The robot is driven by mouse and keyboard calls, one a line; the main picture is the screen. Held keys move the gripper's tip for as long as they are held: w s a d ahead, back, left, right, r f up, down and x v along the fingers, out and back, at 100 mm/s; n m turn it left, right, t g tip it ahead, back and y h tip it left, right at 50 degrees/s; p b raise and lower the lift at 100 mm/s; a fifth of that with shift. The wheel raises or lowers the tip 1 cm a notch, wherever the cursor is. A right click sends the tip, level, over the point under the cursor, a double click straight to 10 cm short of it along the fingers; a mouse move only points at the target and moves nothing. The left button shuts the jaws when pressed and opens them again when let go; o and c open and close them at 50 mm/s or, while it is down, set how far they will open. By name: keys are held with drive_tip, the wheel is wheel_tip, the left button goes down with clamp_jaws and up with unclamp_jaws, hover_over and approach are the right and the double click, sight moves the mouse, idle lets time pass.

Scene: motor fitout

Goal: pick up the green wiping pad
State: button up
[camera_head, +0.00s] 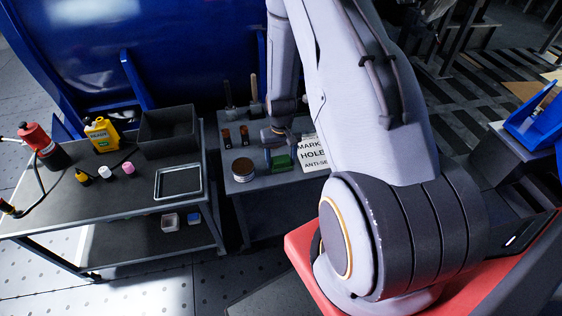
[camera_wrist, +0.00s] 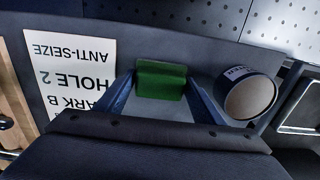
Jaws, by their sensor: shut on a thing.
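The green wiping pad (camera_head: 282,162) is on the dark bench top (camera_head: 262,184), between a round tin and a white printed sheet. In the wrist view the pad (camera_wrist: 161,80) sits between the tips of my gripper (camera_wrist: 162,88), one finger at each side. My gripper (camera_head: 280,150) is shut on the pad, reaching down from above in the head view. The head view does not show clearly whether the pad touches the bench. Part of the pad's lower side is hidden in the wrist view.
A round tin (camera_head: 243,169) stands close left of the pad; it also shows in the wrist view (camera_wrist: 249,97). The printed sheet (camera_head: 314,152) lies to the right. Small dark bottles (camera_head: 227,138) stand behind. A cart (camera_head: 120,205) with a grey bin (camera_head: 168,131) is at left.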

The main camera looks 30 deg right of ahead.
sight(281, 159)
wheel_tip(281, 159, up, 10)
drive_tip(key=shift+f+b, duration=0.15)
drive_tip(key=shift+b, duration=0.85)
